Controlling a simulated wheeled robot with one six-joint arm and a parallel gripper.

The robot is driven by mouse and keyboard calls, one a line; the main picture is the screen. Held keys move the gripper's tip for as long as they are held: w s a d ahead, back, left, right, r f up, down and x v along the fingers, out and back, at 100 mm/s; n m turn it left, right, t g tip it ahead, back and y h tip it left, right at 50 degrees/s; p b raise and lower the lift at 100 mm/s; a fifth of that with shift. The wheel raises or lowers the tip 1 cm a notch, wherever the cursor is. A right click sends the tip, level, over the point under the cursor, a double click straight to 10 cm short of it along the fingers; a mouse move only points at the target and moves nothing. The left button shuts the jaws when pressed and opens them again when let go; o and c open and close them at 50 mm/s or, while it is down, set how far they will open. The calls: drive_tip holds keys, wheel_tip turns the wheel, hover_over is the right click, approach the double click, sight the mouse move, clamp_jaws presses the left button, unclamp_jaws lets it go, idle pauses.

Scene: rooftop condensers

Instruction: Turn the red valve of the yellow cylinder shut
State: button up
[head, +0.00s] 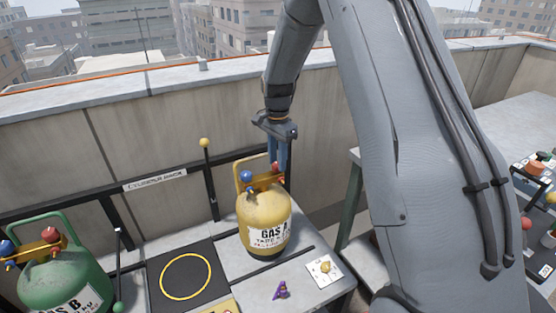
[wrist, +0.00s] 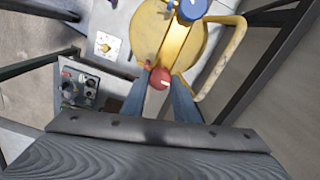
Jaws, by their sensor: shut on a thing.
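The yellow cylinder (head: 264,222), labelled GAS A, stands upright on the grey bench in the head view. A brass manifold on its top carries a blue valve (head: 246,176) at the left and the red valve (head: 277,168) at the right. My gripper (head: 277,160) points down over the red valve, its blue fingers on it. In the wrist view the red valve (wrist: 160,78) sits between the fingertips, and my gripper (wrist: 160,88) is shut on it. The blue valve (wrist: 191,9) and the yellow cylinder's top (wrist: 150,28) are just beyond. The fingers partly hide the red valve in the head view.
A green cylinder (head: 65,281) labelled GAS B stands at the left. A black mat with a yellow ring (head: 185,276) lies between the cylinders. A purple part (head: 281,290) and a white card (head: 325,271) lie in front. A yellow-knobbed lever (head: 205,144) stands behind.

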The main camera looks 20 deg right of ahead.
drive_tip(key=shift+w+r, duration=0.15)
drive_tip(key=o, duration=1.1)
drive_tip(key=shift+c, duration=0.2)
drive_tip(key=shift+r+b, duration=1)
drive_tip(key=shift+r, duration=2.85)
drive_tip(key=s+f+n, duration=0.2)
drive_tip(key=s+n, duration=0.4)
drive_tip(key=s, duration=0.9)
drive_tip(key=s+f+n, duration=0.2)
drive_tip(key=s+n, duration=0.5)
drive_tip(key=s, duration=0.7)
drive_tip(key=shift+s+a+t, duration=0.35)
drive_tip(key=shift+a+t, duration=0.05)
drive_tip(key=shift+a, duration=0.05)
